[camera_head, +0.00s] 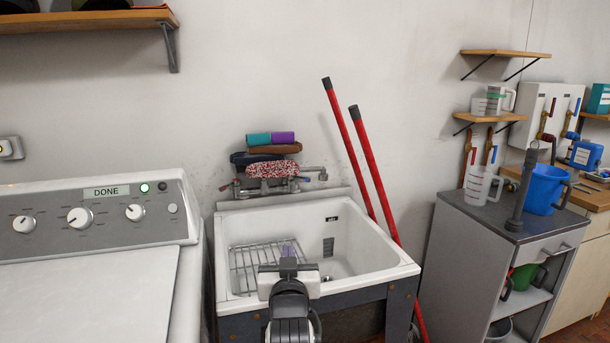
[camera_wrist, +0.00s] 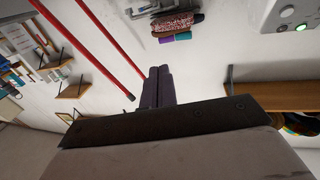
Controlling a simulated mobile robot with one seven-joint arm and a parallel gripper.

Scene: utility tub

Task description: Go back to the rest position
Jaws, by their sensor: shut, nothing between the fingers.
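My gripper (camera_head: 289,252) shows at the bottom middle of the head view, in front of the white utility tub (camera_head: 392,262), with my arm below it. In the wrist view my gripper's two dark fingers (camera_wrist: 158,78) lie side by side with nothing between them. They point toward the pale wall and do not touch anything that I can see. The wrist picture appears upside down. Part of the tub's basin and front rim is hidden behind my arm.
A wire rack (camera_head: 247,268) sits in the tub. A patterned roll (camera_head: 272,170) and other cloths lie by the faucet. Two red poles (camera_head: 365,150) lean on the wall at right. A washer (camera_head: 90,240) stands left, a grey cabinet (camera_head: 470,245) right. A wooden shelf (camera_head: 85,21) hangs upper left.

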